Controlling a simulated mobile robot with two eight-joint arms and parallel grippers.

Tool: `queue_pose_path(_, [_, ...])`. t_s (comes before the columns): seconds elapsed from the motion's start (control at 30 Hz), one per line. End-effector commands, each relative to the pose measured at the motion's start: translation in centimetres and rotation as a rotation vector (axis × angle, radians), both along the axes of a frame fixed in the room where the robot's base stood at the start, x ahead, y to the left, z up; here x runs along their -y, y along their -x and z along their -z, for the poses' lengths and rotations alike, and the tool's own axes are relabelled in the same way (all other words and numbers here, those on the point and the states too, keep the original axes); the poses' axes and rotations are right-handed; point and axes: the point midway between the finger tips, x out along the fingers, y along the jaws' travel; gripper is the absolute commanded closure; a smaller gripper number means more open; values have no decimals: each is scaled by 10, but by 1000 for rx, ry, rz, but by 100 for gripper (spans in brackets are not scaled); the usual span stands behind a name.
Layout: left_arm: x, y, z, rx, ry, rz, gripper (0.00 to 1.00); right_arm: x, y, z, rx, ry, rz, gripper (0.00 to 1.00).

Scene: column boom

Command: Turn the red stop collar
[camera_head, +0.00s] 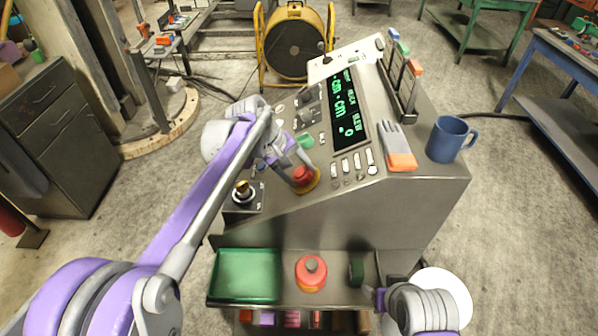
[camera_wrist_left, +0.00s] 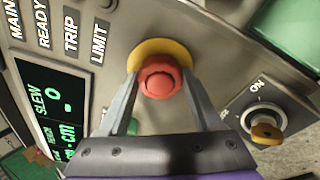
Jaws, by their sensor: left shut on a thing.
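The red stop collar (camera_head: 303,175) sits on a yellow ring on the near sloping face of the grey console. In the left wrist view the red collar (camera_wrist_left: 160,76) is at the upper middle, in front of its yellow backing. My left gripper (camera_head: 300,172) reaches in from the left. In the wrist view its two fingers (camera_wrist_left: 160,84) lie on either side of the collar and are shut on it. Part of my right arm shows at the lower right, with a purple part of its gripper (camera_head: 380,298); its fingers cannot be made out.
A key switch (camera_head: 243,193) is left of the collar, also in the wrist view (camera_wrist_left: 267,130). A lit green display (camera_head: 345,115) is above. A blue mug (camera_head: 447,138) stands on the console's right. A green tray (camera_head: 246,275) and a red round thing (camera_head: 311,273) are on the shelf below.

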Motion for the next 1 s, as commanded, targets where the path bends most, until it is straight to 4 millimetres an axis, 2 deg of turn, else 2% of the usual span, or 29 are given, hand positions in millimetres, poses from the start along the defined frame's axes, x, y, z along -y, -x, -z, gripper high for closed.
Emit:
queue_pose_path(0.07, [0, 1, 1, -2, -1, 1, 90, 0, 0, 0, 0, 0, 0, 32])
queue_pose_path(0.1, [0, 1, 1, -2, -1, 1, 32, 0, 0, 0, 0, 0, 0, 32])
queue_pose_path(0.27, [0, 1, 1, -2, -1, 1, 4, 0, 0, 0, 0, 0, 0, 32])
queue_pose_path(0.57, [0, 0, 0, -2, 0, 0, 4, 0, 0, 0, 0, 0, 0, 32])
queue_pose_path(0.67, [-3, 1, -6, -1, -1, -1, 4, 0, 0, 0, 0, 0, 0, 32])
queue_pose_path(1.0, [-33, 9, -63, -1, -1, -2, 4, 0, -1, -3, 3, 0, 0, 32])
